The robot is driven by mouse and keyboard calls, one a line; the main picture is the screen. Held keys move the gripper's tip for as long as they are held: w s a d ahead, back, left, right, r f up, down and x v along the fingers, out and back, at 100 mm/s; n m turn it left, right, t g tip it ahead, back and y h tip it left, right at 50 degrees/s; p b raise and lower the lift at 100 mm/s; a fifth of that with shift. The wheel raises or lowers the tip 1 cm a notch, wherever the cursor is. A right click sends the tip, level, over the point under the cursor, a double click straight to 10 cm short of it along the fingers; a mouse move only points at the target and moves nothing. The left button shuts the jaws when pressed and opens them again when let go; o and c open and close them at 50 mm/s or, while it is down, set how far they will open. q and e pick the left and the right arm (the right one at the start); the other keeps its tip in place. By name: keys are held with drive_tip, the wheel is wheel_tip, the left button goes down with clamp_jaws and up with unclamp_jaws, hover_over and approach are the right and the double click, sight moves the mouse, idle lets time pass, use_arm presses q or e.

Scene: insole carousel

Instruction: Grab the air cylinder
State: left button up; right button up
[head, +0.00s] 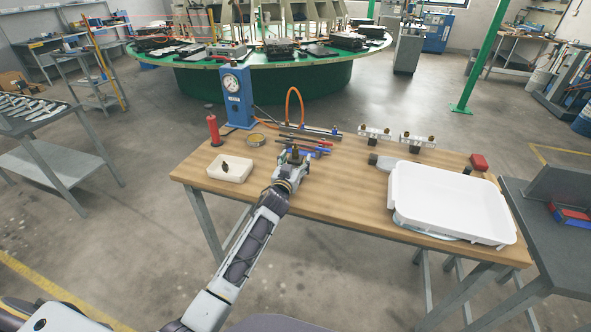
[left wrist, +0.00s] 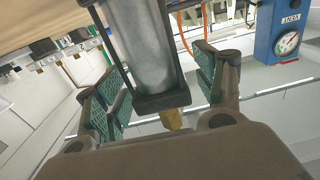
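The air cylinder (left wrist: 143,50) fills the upper middle of the left wrist view. It has a silver barrel, dark rods and a square dark end cap, with a brass fitting (left wrist: 172,119) below the cap. My left gripper (left wrist: 160,92) is open, with one green-padded finger on each side of the cylinder's near end; I see gaps between the pads and the cap. In the head view my left gripper (head: 292,158) is low over the wooden table, and a grey metal cylinder (head: 320,131) lies just behind it. Contact is hard to tell. My right gripper is not in view.
On the table (head: 345,205) are a white tray (head: 232,168), a red bottle (head: 213,130), a blue gauge stand (head: 237,103) with an orange hose, coloured pen-like tools (head: 318,147), two metal fittings and a large white bin (head: 455,200). The front middle of the table is clear.

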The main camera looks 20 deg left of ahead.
sight(294, 155)
use_arm(q)
drive_tip(key=shift+r, duration=0.1)
drive_tip(key=c, duration=1.3)
drive_tip(key=shift+r, duration=0.1)
drive_tip(key=shift+r, duration=1.65)
drive_tip(key=shift+s, duration=0.55)
drive_tip(key=s, duration=1.3)
drive_tip(key=shift+s, duration=0.3)
drive_tip(key=shift+s+f, duration=0.1)
drive_tip(key=shift+s, duration=1)
drive_tip(key=shift+s+a, duration=0.1)
drive_tip(key=shift+s, duration=0.45)
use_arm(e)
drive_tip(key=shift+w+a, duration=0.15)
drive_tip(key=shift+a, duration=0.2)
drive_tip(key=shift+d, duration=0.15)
